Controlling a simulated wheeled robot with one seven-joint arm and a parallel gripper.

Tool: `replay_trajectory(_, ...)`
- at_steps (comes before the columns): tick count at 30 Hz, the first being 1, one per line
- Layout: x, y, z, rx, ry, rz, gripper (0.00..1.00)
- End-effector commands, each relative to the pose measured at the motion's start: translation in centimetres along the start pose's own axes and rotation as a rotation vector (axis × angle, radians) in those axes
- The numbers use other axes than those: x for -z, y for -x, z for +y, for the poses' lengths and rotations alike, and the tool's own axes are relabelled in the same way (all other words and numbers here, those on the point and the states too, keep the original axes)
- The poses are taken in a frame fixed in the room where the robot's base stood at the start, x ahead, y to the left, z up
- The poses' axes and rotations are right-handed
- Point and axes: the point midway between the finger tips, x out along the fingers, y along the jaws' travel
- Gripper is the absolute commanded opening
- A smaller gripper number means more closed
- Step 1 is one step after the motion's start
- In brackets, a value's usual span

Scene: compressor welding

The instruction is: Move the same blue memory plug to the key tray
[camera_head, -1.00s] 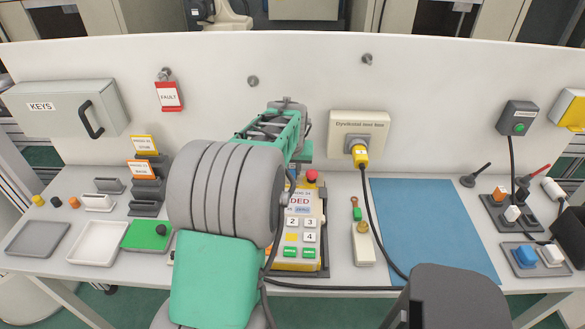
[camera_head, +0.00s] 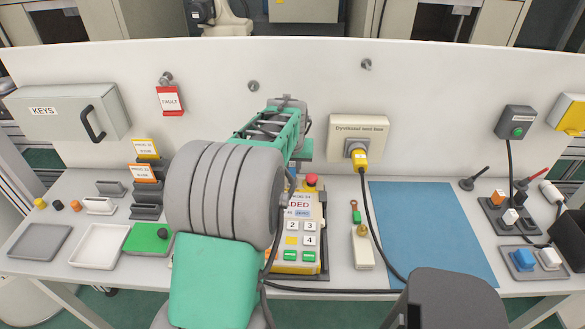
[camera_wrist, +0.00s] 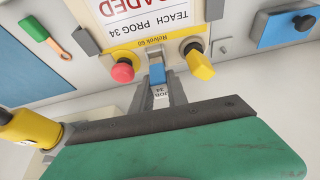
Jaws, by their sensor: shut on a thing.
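The blue memory plug (camera_wrist: 157,74) carries a white label reading JOB 34. It is between the fingers of my gripper (camera_wrist: 163,82), which is shut on it. The plug is at the top edge of the yellow-and-grey teach pendant (camera_head: 297,250), between a red button (camera_wrist: 122,70) and a yellow key switch (camera_wrist: 198,62). I cannot tell whether it is still seated in the pendant. Grey (camera_head: 38,243), white (camera_head: 98,246) and green (camera_head: 142,243) trays lie at the left; none shows a readable key label.
A grey KEYS cabinet (camera_head: 68,112) is at the back left. The blue mat (camera_head: 430,225) is bare.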

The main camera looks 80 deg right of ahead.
Motion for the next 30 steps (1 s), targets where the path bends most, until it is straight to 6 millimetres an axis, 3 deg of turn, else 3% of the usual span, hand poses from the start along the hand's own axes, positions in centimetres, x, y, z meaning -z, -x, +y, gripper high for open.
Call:
replay_trajectory(6, 0.9, 2.1, 0.0, 0.0, 0.0, 0.001, 0.0)
replay_trajectory(16, 1.0, 2.3, 0.0, 0.0, 0.0, 0.001, 0.0)
replay_trajectory(21, 2.2, 5.2, -0.6, 0.004, 0.01, 0.004, 0.0)
replay_trajectory(25, 3.1, 8.2, -2.6, 0.018, 0.043, 0.003, 0.0)
replay_trajectory(30, 1.9, 9.2, -8.2, 0.057, 0.136, -0.001, 0.0)
